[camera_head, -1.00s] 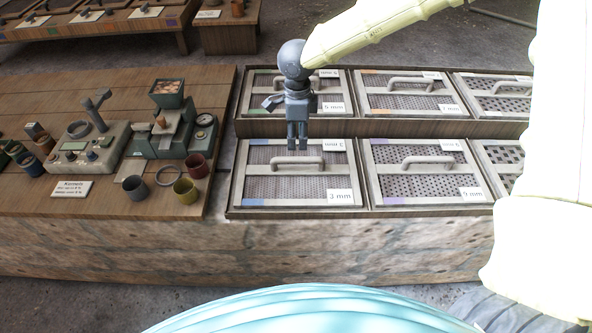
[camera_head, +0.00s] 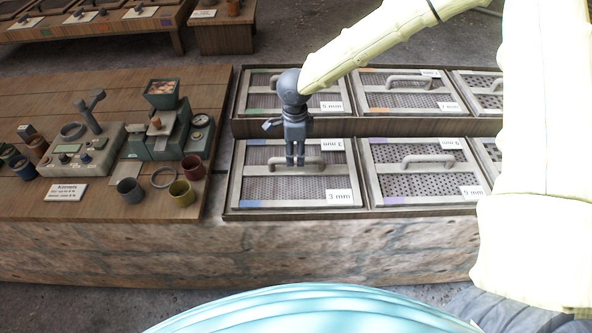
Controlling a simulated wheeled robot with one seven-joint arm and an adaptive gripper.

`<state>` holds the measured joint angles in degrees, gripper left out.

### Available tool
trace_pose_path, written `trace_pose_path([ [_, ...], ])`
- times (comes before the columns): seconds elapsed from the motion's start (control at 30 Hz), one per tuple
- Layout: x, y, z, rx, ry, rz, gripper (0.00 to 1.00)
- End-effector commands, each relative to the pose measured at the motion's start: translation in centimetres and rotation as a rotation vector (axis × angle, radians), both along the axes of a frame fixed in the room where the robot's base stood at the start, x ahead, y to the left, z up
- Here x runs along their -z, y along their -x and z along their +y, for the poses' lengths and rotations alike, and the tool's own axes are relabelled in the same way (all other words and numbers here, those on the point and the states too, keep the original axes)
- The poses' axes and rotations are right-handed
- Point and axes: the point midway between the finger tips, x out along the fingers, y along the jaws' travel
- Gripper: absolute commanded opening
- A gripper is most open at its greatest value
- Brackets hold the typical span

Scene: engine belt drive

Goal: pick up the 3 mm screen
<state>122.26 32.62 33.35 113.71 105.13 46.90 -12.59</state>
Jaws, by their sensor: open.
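The 3 mm screen (camera_head: 262,190) lies in the front row at the left of the rack. It is a framed mesh panel with a grey handle, a blue patch at its lower left and a white "3 mm" label (camera_head: 340,197). My gripper (camera_head: 295,163) points down at the middle of the handle (camera_head: 316,160). Its fingers overlap the handle in the view and hide part of it. I cannot tell whether they touch it. The fingers look close together with a narrow gap, and the handle is not lifted.
The 5 mm screen (camera_head: 335,107) lies behind, and the 9 mm screen (camera_head: 418,180) lies to the right in the front row. A 7 mm screen (camera_head: 400,103) is at the back. A wooden table to the left bears a green machine (camera_head: 165,128) and several small cups.

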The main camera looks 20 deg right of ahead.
Motion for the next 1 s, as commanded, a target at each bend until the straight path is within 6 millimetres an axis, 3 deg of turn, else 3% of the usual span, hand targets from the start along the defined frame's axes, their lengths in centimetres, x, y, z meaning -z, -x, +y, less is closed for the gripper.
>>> trace_pose_path([
  [0.3,3.8,-0.3,-0.4,-0.002,0.002,0.002,0.45],
  [0.53,4.1,-0.3,-0.4,-0.002,0.000,0.000,0.45],
  [0.57,4.1,-0.3,-0.4,-0.002,0.000,0.000,0.43],
  [0.8,4.1,-0.3,-0.4,-0.002,0.000,0.000,0.00],
  [1.0,4.1,-0.3,-0.4,-0.002,0.000,0.000,0.00],
])
